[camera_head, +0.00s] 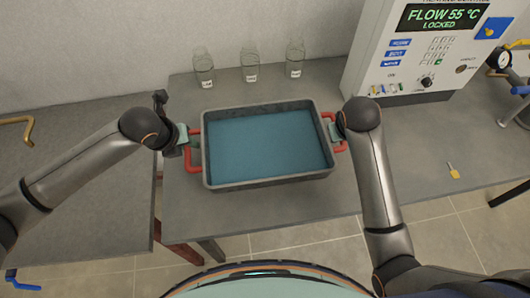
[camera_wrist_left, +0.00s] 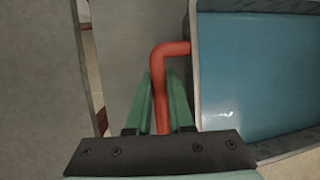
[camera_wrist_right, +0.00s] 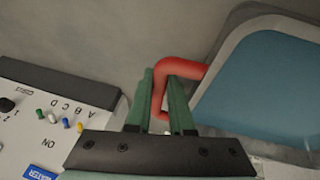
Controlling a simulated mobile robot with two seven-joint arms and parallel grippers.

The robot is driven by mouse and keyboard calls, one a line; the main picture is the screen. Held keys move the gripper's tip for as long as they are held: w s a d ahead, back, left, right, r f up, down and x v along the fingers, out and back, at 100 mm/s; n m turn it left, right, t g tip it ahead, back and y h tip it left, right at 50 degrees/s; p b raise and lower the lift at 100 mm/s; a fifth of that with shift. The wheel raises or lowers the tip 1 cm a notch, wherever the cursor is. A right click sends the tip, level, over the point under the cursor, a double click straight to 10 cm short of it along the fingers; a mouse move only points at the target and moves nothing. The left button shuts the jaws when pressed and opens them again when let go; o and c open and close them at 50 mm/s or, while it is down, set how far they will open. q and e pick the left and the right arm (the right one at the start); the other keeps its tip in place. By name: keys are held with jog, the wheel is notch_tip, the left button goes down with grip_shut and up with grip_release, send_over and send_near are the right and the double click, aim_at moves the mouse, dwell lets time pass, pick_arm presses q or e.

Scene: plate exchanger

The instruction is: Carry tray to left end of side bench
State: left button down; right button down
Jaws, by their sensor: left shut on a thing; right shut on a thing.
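The tray (camera_head: 207,165) is grey with red side handles and a flat blue inside. In the head view it is over the middle of the grey bench; I cannot tell whether it touches the top. My left gripper (camera_head: 188,138) is shut on the left red handle (camera_wrist_left: 160,85), which lies between its green fingers. My right gripper (camera_head: 335,132) is shut on the right red handle (camera_wrist_right: 163,82). The tray also shows in the left wrist view (camera_wrist_left: 196,70) and the right wrist view (camera_wrist_right: 222,70). The lower parts of both handles are partly hidden by the grippers.
Three clear bottles (camera_head: 250,66) stand behind the tray by the wall. A control cabinet (camera_head: 410,60) reading "FLOW 55 °C LOCKED" stands at the back right. A yellow-tagged item (camera_head: 453,171) lies on the right of the bench (camera_head: 270,210). Another grey bench (camera_head: 90,215) is at left, past a narrow gap.

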pick_arm(q)
jog(key=shift+w+a+f+b, duration=0.1)
jog(key=shift+f+b, duration=0.25)
jog(key=shift+f, duration=0.1)
pick_arm(e)
jog(key=shift+w+f, duration=0.1)
jog(key=shift+f, duration=0.35)
pick_arm(q)
jog(key=c, duration=0.8)
grip_release()
pick_arm(e)
jog(key=c, duration=0.8)
grip_release()
jog(key=shift+r, duration=0.2)
pick_arm(q)
jog(key=v, duration=1.2)
pick_arm(e)
jog(key=shift+v, duration=3.6)
jog(key=shift+s+f, duration=0.1)
jog(key=shift+s, duration=0.15)
